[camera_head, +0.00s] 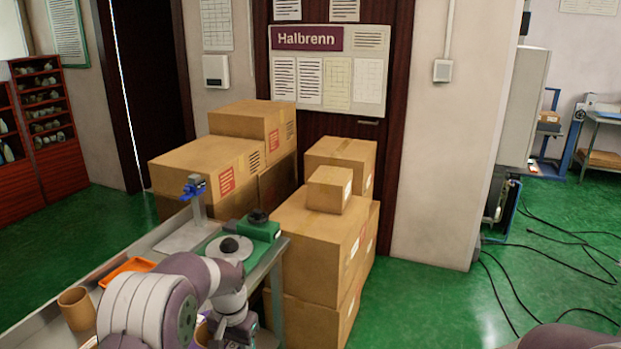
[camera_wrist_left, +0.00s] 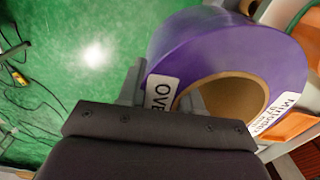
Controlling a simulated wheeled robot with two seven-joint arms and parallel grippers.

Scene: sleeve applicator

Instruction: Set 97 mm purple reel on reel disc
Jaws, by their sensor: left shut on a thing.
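The purple reel (camera_wrist_left: 225,50) fills the upper middle of the left wrist view, with a brown cardboard core and white labels. My left gripper (camera_wrist_left: 162,92) is shut on the wall of this reel, one finger outside it and one at the core opening. In the head view my left arm comes in from the lower left, and the reel is largely hidden behind it. The reel disc (camera_head: 236,254) is a pale grey round plate with a dark hub, beside the green applicator body (camera_head: 263,229) on the bench. My right gripper is not in view.
The bench also holds an orange tray (camera_head: 127,270), a brown cardboard tube (camera_head: 77,308) and a stand with a blue clamp (camera_head: 194,187). Stacked cartons (camera_head: 318,250) stand just behind the bench. Black cables lie on the green floor at right.

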